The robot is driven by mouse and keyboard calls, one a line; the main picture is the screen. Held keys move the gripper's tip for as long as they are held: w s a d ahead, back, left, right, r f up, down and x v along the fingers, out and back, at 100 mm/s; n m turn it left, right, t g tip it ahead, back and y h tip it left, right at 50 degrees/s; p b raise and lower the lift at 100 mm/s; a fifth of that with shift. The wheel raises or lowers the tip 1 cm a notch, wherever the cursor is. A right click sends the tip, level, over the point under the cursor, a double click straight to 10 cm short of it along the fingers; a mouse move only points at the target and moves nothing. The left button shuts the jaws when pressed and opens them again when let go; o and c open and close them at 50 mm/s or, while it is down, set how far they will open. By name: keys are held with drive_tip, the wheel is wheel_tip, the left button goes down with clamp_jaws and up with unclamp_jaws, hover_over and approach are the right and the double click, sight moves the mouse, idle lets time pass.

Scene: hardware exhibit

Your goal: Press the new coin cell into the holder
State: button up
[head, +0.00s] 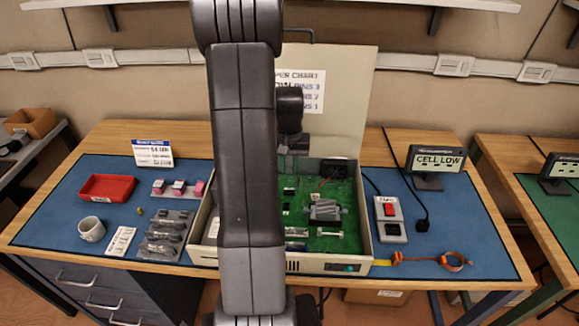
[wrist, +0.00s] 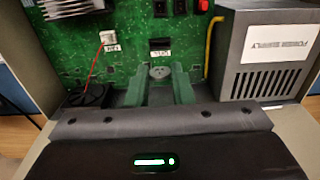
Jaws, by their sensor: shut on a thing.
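My gripper (wrist: 160,72) shows in the wrist view with its two fingers closed on a small round grey coin cell (wrist: 160,73). The cell sits between the fingertips, over the green circuit board (wrist: 125,45). A small black part (wrist: 160,43) with a white label is just beyond the fingertips; I cannot tell for sure whether it is the holder. I cannot tell whether the cell touches the board. In the head view my gripper (head: 297,147) is at the back of the open computer case (head: 335,266), and my arm hides the left part of the board.
The power supply box (wrist: 262,60) stands close to the right of the fingers in the wrist view. The raised lid (head: 335,100) is behind my gripper.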

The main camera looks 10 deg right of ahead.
drive_tip(key=shift+d+f, duration=0.1)
drive_tip(key=shift+f, duration=0.05)
drive_tip(key=b, duration=0.4)
hover_over(290, 193)
drive_tip(key=shift+w+f, duration=0.25)
drive_tip(key=shift+f, duration=1.1)
drive_tip(key=shift+w+f, duration=0.2)
drive_tip(key=shift+f, duration=1.1)
drive_tip(key=shift+f, duration=0.25)
drive_tip(key=shift+f+b, duration=0.25)
drive_tip(key=shift+b, duration=0.05)
drive_tip(key=shift+f+b, duration=0.65)
drive_tip(key=shift+f, duration=0.25)
drive_tip(key=o, duration=0.8)
drive_tip(key=shift+s, duration=0.1)
drive_tip(key=shift+o, duration=0.2)
